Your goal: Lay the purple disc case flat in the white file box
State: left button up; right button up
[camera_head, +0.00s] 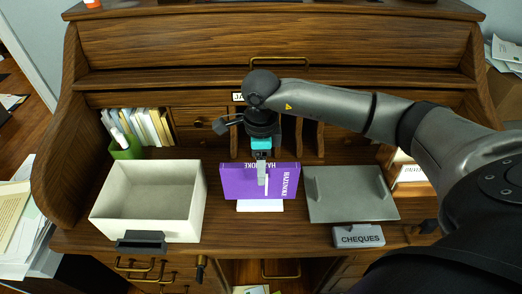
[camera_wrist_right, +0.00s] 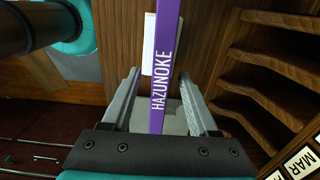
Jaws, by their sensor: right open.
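The purple disc case (camera_head: 238,182) stands upright, leaning slightly, on a small white stand (camera_head: 260,206) at the middle of the desk. Its spine reads HAZUNOKE in the right wrist view (camera_wrist_right: 164,70). My right gripper (camera_head: 263,174) reaches down over the case from above. In the right wrist view its two fingers (camera_wrist_right: 162,100) are open, one on each side of the spine, with gaps visible. The white file box (camera_head: 150,231) is open and empty on the desk to the left of the case. My left gripper is not in view.
A grey metal tray (camera_head: 350,196) with a CHEQUES label block (camera_head: 358,236) lies right of the case. A green holder (camera_head: 125,150) with papers stands behind the file box. Wooden pigeonholes (camera_wrist_right: 265,75) rise close behind my right gripper.

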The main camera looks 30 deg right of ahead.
jog(key=shift+f, duration=2.35)
grip_shut()
jog(key=shift+r, duration=0.2)
jog(key=shift+r+p, duration=0.5)
jog(key=shift+r, duration=0.4)
jog(key=shift+r, duration=0.1)
